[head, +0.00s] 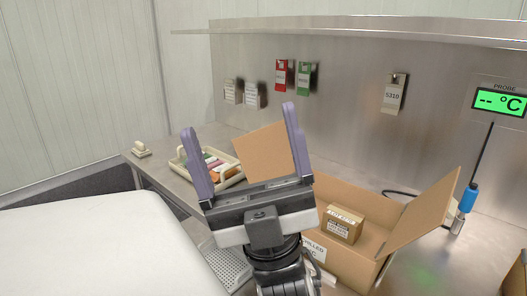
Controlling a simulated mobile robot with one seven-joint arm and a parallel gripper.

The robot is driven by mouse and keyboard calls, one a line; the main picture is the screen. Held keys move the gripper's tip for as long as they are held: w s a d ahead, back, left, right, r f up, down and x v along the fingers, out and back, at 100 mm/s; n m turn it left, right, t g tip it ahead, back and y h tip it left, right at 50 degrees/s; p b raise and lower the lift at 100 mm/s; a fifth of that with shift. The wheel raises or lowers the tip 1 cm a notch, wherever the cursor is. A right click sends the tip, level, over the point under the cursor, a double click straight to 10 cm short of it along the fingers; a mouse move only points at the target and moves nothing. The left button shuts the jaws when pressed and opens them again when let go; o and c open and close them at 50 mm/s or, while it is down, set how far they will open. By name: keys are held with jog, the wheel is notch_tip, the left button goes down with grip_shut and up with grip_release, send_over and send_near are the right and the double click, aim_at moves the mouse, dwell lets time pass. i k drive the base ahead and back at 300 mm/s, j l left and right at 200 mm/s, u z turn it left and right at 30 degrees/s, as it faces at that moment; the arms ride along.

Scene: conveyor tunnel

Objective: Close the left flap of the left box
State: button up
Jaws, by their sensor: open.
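The left box (350,269) is an open brown cardboard box on the steel bench, right of centre, with a label on its front. Its left flap (262,150) stands open, tilted up and outward, and shows between my gripper's fingers. Its right flap (424,212) also stands open, leaning outward to the right. A small labelled carton (342,226) sits inside the box. My gripper (238,118) is open, with purple fingers pointing up in the picture, in front of the left flap. Its body hides the flap's lower part and the box's left side. I cannot tell whether it touches the flap.
A beige tray (231,180) with several coloured items stands behind my gripper. A blue-handled probe (468,198) stands right of the box. Part of another cardboard box (515,281) shows at the lower right edge. A steel shelf (380,30) overhangs the back wall, where tags hang.

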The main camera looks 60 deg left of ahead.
aim_at(265, 154)
jog(key=k+j, duration=0.1)
jog(key=j, duration=0.45)
jog(key=k+j, duration=0.1)
jog(key=j, duration=1)
jog(key=k+j, duration=0.15)
jog(key=j, duration=0.4)
jog(key=k+j, duration=0.1)
jog(key=j, duration=0.45)
jog(key=k+j, duration=0.1)
jog(key=j, duration=0.45)
